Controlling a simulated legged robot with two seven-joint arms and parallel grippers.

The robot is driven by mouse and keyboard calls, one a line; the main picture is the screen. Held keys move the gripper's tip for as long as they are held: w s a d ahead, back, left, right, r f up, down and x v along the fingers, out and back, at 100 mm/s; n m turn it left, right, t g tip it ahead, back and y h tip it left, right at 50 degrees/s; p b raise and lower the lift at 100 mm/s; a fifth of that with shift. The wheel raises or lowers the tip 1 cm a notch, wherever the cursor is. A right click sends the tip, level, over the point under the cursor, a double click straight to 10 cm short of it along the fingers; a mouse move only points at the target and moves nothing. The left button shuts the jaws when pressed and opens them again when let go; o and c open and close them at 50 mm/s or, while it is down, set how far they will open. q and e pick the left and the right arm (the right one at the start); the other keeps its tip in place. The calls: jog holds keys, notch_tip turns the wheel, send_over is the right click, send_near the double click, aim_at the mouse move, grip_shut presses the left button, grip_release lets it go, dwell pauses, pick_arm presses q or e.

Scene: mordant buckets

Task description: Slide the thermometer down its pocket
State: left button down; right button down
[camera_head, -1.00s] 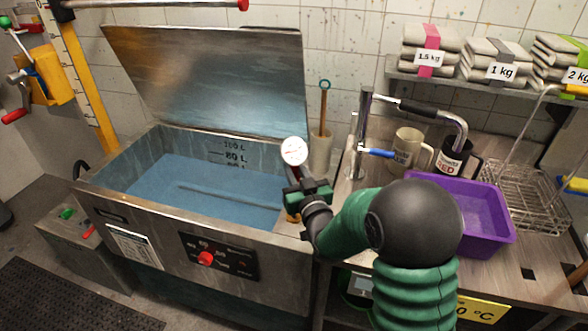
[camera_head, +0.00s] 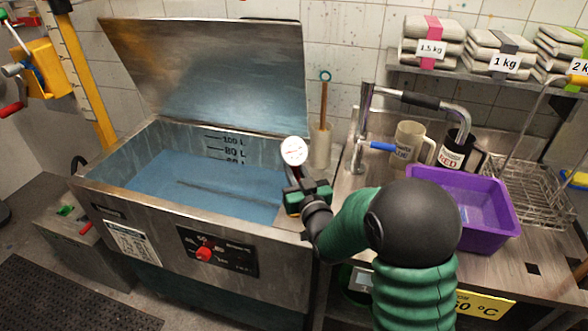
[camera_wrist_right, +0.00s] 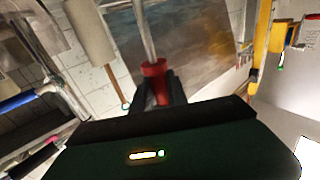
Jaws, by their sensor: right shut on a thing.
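The thermometer has a round white dial (camera_head: 294,151) that stands above my right gripper (camera_head: 296,184) at the right rim of the vat (camera_head: 163,222) in the head view. In the right wrist view, my right gripper (camera_wrist_right: 157,92) is shut around a red collar (camera_wrist_right: 154,68) with a thin metal stem (camera_wrist_right: 146,30) running out of it. The dial is not visible there. The pocket cannot be made out in either view; my gripper and arm cover that corner of the vat. My left gripper is not in view.
The vat's lid (camera_head: 215,70) is raised over blue liquid (camera_head: 205,187). A wooden-handled tool (camera_head: 323,105) stands behind the vat.

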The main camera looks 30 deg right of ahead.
notch_tip(320, 180, down, 12)
jog(key=b, duration=1.1)
jog(key=shift+r, duration=0.2)
dwell(2.8)
jog(key=c, duration=1.2)
grip_release()
jog(key=shift+r, duration=0.1)
jog(key=shift+c, duration=0.2)
